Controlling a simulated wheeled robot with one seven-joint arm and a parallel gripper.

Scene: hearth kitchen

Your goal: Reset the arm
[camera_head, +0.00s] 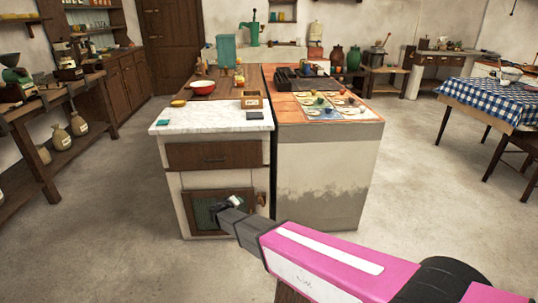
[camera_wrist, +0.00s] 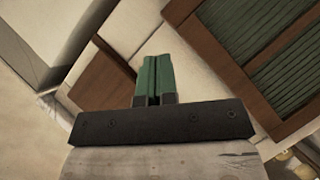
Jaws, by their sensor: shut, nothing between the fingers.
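My arm reaches in from the lower right of the head view, with a pink link and a dark wrist. My gripper (camera_head: 218,207) is in front of the lower door of the near cabinet; how far apart they are is hard to tell. In the wrist view my gripper (camera_wrist: 157,78) shows two green fingers side by side, shut and empty. Behind them are a brown drawer front (camera_wrist: 112,74) and a green-panelled door (camera_wrist: 262,40) in a brown frame.
A tiled counter (camera_head: 300,112) adjoins on the right. A table with a blue checked cloth (camera_head: 495,98) stands far right. Open floor (camera_head: 430,185) lies between.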

